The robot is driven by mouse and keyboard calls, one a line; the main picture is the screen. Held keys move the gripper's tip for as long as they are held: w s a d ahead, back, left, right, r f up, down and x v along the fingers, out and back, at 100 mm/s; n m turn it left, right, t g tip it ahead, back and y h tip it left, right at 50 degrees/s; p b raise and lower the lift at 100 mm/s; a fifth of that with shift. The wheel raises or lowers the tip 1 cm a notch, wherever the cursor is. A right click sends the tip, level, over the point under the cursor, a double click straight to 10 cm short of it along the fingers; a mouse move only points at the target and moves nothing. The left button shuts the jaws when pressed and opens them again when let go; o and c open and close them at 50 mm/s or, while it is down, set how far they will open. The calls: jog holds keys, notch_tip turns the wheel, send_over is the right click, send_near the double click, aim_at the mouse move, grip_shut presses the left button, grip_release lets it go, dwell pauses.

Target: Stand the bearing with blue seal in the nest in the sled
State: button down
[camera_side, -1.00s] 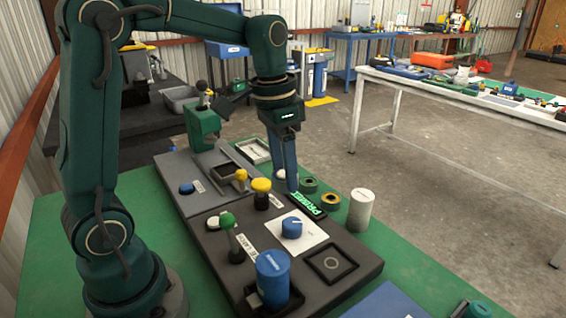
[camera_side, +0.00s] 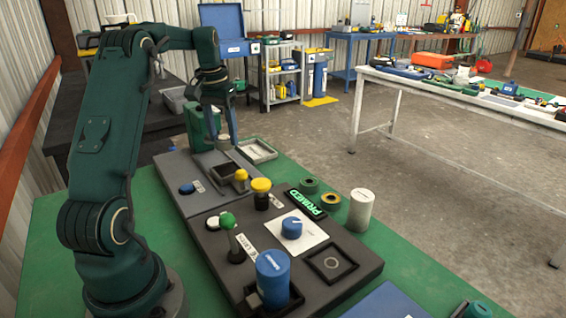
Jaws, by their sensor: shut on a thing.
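My gripper (camera_side: 222,136), fingers pointing down, is shut on a small pale grey round piece (camera_side: 223,143), taken to be the bearing. Its blue seal cannot be made out at this size. The gripper is at the back end of the grey plate, over or just behind the sled (camera_side: 214,166), a grey box-like carriage with a yellow knob (camera_side: 241,175) at its front. The nest inside the sled is not clearly visible. I cannot tell whether the bearing touches the sled.
A green block (camera_side: 196,122) stands close left of the gripper, and a shallow grey tray (camera_side: 257,151) lies to its right. A green ring (camera_side: 309,185), a yellow-centred ring (camera_side: 331,200) and a white cylinder (camera_side: 361,209) stand right of the lit PRIMED sign (camera_side: 306,204). A blue cylinder (camera_side: 272,275) stands in front.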

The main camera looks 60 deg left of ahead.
aim_at(227, 171)
jog(key=shift+f, duration=3.3)
jog(key=shift+f, duration=0.1)
jog(key=shift+c, duration=1)
grip_release()
